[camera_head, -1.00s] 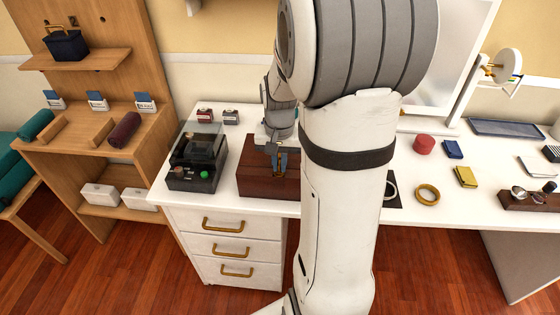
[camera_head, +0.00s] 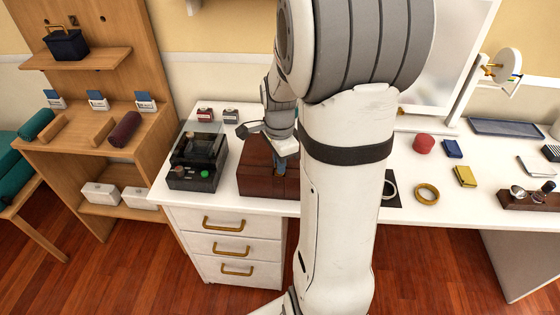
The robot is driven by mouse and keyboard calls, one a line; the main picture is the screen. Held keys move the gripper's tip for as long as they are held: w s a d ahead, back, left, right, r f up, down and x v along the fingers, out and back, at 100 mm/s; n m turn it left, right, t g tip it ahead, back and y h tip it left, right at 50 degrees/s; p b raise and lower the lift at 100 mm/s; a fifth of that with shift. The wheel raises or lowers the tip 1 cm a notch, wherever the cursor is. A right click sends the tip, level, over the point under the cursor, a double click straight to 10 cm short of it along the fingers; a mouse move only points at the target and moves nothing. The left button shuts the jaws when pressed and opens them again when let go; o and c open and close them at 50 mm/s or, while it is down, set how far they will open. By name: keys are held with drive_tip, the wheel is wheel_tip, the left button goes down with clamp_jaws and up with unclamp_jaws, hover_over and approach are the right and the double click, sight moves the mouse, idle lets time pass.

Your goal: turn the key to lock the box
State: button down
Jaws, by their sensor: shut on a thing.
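The brown wooden box (camera_head: 256,176) stands on the white dresser top, its lid down. My gripper (camera_head: 280,165) is at the front of the box, right of its middle, with its wrist turned at a slant. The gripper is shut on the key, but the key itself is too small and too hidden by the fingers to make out. The lock is hidden too. My arm covers the right end of the box.
A black case with a clear cover (camera_head: 196,160) stands close left of the box. Two small dark red and grey boxes (camera_head: 205,115) sit behind. A red round box (camera_head: 423,144), a blue box (camera_head: 453,148), a yellow box (camera_head: 465,176) and a gold ring (camera_head: 427,194) lie to the right.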

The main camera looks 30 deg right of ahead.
drive_tip(key=m, duration=0.7)
drive_tip(key=c, duration=2)
unclamp_jaws()
drive_tip(key=shift+m, duration=0.5)
drive_tip(key=o, duration=0.5)
wheel_tip(320, 180, up, 8)
drive_tip(key=shift+f+p, duration=0.1)
drive_tip(key=shift+p, duration=0.3)
drive_tip(key=s+a+r+n+t+p, duration=0.1)
drive_tip(key=s+a+n, duration=0.3)
drive_tip(key=n, duration=0.5)
drive_tip(key=s+a+r+n, duration=0.2)
drive_tip(key=s+a+n, duration=0.2)
drive_tip(key=n, duration=0.4)
drive_tip(key=s+a+r+n+t+p, duration=0.1)
drive_tip(key=s+a+n, duration=0.3)
drive_tip(key=n, duration=0.5)
drive_tip(key=shift+s+r+n+t+p, duration=0.2)
drive_tip(key=shift+r+n+t+p, duration=0.15)
drive_tip(key=shift+r, duration=0.15)
